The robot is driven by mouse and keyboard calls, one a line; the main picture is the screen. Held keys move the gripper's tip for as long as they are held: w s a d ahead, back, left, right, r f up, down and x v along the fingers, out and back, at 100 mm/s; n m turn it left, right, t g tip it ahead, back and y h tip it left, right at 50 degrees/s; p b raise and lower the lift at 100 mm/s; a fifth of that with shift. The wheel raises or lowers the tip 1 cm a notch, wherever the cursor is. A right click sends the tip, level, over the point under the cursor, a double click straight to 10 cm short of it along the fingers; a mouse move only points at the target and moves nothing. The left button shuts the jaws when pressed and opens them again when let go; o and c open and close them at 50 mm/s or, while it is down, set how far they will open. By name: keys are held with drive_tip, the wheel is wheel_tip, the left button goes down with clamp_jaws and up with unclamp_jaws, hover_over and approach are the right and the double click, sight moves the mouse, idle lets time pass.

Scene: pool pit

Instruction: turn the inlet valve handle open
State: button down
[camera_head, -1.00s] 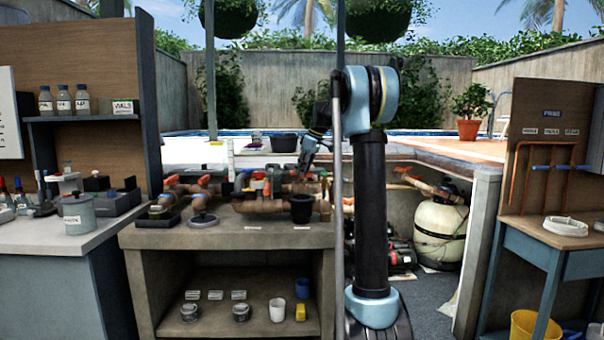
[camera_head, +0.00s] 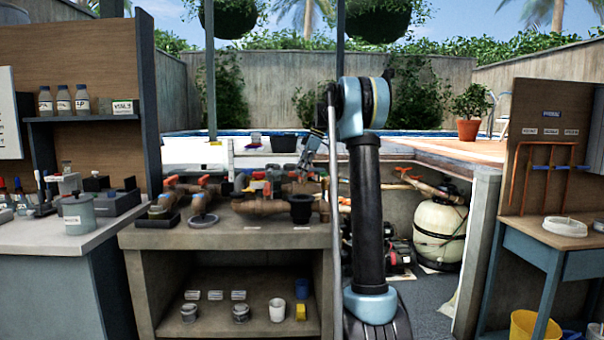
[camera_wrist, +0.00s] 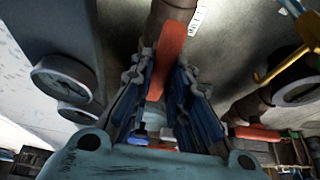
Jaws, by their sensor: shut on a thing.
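The red-orange inlet valve handle (camera_wrist: 176,45) shows in the wrist view, lying along a brown pipe (camera_wrist: 172,12). My gripper (camera_wrist: 164,65) has its two blue-padded fingers on either side of the handle, shut on its near part. The fingers hide some of the handle's sides. In the head view my gripper (camera_head: 301,177) is small, down among the pipes at the right end of the bench. The handle it holds is too small and covered to make out there.
Other pipes with red handles (camera_head: 171,180) run along the concrete bench (camera_head: 235,236). A black cup (camera_head: 301,207) stands close in front of my gripper.

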drive_tip(key=shift+w+d, duration=0.15)
drive_tip(key=c, duration=1.5)
unclamp_jaws()
drive_tip(key=shift+r, duration=0.1)
drive_tip(key=v, duration=1.1)
drive_tip(key=shift+d+r, duration=0.1)
drive_tip(key=shift+r, duration=0.25)
drive_tip(key=s+f+m+h, duration=0.1)
drive_tip(key=s+f+m, duration=0.25)
drive_tip(key=s, duration=0.65)
drive_tip(key=s+f+m+t+h, duration=0.1)
drive_tip(key=s+f+m, duration=0.3)
drive_tip(key=s, duration=0.6)
drive_tip(key=s+f+m+h, duration=0.15)
drive_tip(key=s+f, duration=0.35)
drive_tip(key=s, duration=0.5)
drive_tip(key=s+d+f+m, duration=0.1)
drive_tip(key=s+f+m, duration=0.2)
drive_tip(key=s+f, duration=0.4)
drive_tip(key=s+d+f+m, duration=0.1)
drive_tip(key=s+f+m, duration=0.1)
drive_tip(key=s+f, duration=0.6)
drive_tip(key=s+d+f+m+t+h, duration=0.1)
drive_tip(key=s+f+m, duration=0.2)
drive_tip(key=s+f, duration=0.5)
drive_tip(key=shift+d+f+m, duration=0.2)
drive_tip(key=shift+f+m, duration=0.1)
drive_tip(key=shift+f, duration=1.45)
